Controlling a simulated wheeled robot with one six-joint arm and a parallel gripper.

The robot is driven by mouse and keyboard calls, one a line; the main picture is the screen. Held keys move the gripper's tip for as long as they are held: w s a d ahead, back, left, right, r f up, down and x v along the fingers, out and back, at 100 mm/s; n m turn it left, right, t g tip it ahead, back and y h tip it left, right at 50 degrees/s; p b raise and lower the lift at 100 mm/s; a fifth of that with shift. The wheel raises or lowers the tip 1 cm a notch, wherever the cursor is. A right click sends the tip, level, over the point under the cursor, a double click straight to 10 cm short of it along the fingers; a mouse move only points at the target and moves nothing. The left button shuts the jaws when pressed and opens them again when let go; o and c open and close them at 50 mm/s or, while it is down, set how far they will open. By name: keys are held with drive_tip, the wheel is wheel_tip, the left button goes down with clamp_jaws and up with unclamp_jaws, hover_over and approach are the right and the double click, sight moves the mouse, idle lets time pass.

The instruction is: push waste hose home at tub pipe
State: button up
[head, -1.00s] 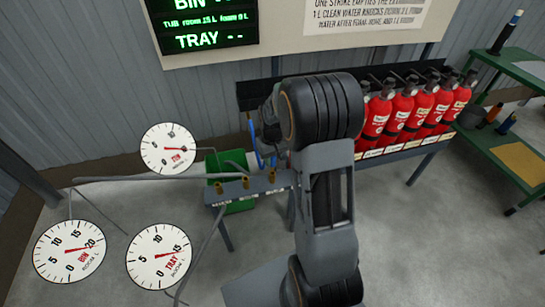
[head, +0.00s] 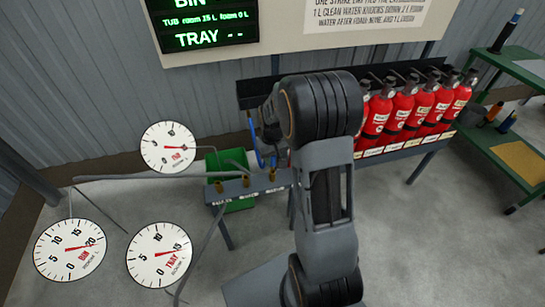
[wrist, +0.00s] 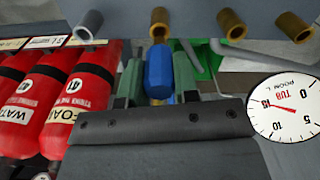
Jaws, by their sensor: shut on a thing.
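My gripper (wrist: 158,90) is shut on a blue hose end (wrist: 158,72) in the wrist view, one greenish finger on each side. The hose end points at a brass pipe stub (wrist: 160,22) on the bench edge. The two look very close in line; I cannot tell whether they touch or how far one is over the other. In the head view my arm hides the gripper. A blue hose loop (head: 252,128) shows left of my arm, above the brass stubs (head: 246,182). The stub labels are too small to read.
More stubs flank this one: a grey one (wrist: 88,25) and a brass one (wrist: 231,24). A green bin (head: 212,163) stands behind the narrow bench (head: 232,189). Red extinguishers (head: 403,108) stand close by on the right. A TUB dial (head: 168,148) is at left.

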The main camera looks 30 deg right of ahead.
sight(272, 164)
drive_tip(key=shift+f+b, duration=0.3)
idle(0.5)
drive_tip(key=shift+f+b, duration=0.55)
drive_tip(key=shift+f, duration=0.35)
drive_tip(key=shift+f+b, duration=0.4)
drive_tip(key=shift+f, duration=0.35)
idle(1.0)
drive_tip(key=o, duration=1)
drive_tip(key=shift+r, duration=0.1)
wheel_tip(272, 164, up, 14)
drive_tip(key=p, duration=0.3)
